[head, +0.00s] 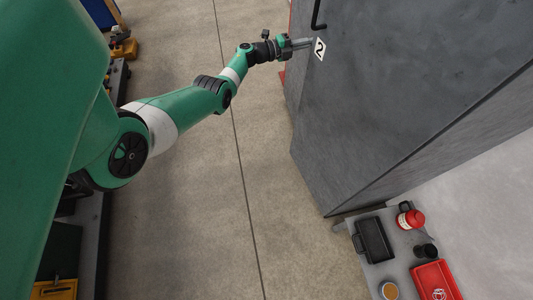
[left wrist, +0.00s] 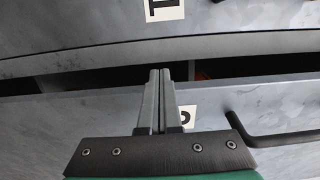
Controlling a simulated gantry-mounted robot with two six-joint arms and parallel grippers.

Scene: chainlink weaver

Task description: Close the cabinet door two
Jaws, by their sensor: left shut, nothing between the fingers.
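The grey cabinet door two (head: 400,80) carries a white label "2" (head: 319,48) and a black bar handle (head: 317,15). My left gripper (head: 308,43) is shut and empty, with its tips close to the door beside the label; contact cannot be told. In the left wrist view, the shut fingers (left wrist: 160,75) reach over door two's edge area. They partly hide its label (left wrist: 187,115), and its handle (left wrist: 265,135) is at the right. A dark gap (left wrist: 105,78) shows between door two and the panel labelled "1" (left wrist: 163,10), so door two looks ajar. My right gripper is not in view.
A low bench beside the cabinet holds a black tray (head: 374,240), a red canister (head: 410,217) and a red box (head: 436,281). The concrete floor (head: 270,180) in front of the cabinet is clear.

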